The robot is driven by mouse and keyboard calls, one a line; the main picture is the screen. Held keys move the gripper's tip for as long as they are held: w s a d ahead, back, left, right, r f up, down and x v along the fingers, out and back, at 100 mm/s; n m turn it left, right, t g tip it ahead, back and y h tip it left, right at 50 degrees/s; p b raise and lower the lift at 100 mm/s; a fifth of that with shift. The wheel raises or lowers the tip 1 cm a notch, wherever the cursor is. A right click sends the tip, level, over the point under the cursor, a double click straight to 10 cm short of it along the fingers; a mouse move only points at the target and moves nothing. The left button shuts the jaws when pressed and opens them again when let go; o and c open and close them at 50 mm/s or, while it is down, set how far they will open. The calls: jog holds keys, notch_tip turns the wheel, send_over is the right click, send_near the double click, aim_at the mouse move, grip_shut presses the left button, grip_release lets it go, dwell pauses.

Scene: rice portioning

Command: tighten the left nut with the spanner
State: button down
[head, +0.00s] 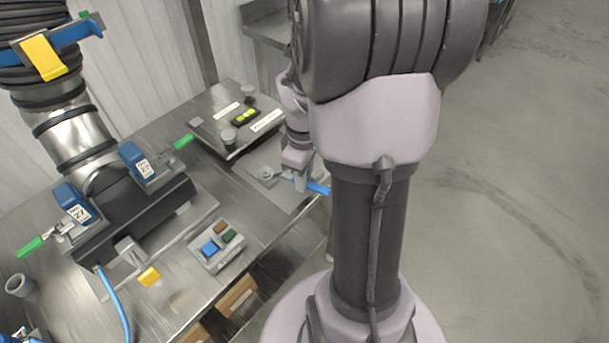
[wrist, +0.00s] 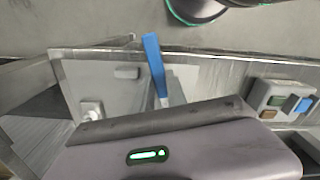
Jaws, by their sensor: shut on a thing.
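My gripper (head: 298,183) is low over a grey mat (head: 243,161) on the steel table, partly hidden behind my arm. It is shut on the spanner (head: 318,189), whose blue handle sticks out to the right. The blue handle also shows in the wrist view (wrist: 153,60), pointing up and away; my gripper's body hides the rest there. A small round grey metal part (head: 265,174) lies on the mat just left of my gripper, but I cannot tell if it is a nut. I cannot make out the left nut for certain in either view.
A black block with two blue labelled clamps (head: 75,203) (head: 140,162) and green levers stands under a large pipe at left. A button box (head: 216,246) sits near the front edge. A raised steel plate (head: 222,122) with small parts is behind the mat.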

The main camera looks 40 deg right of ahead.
jog(key=shift+s+a+m, duration=0.2)
jog(key=shift+a+m, duration=0.45)
jog(key=shift+m, duration=0.05)
jog(key=shift+s+a+m+b, duration=0.15)
jog(key=shift+a+m+b, duration=0.25)
jog(key=shift+a+m, duration=0.45)
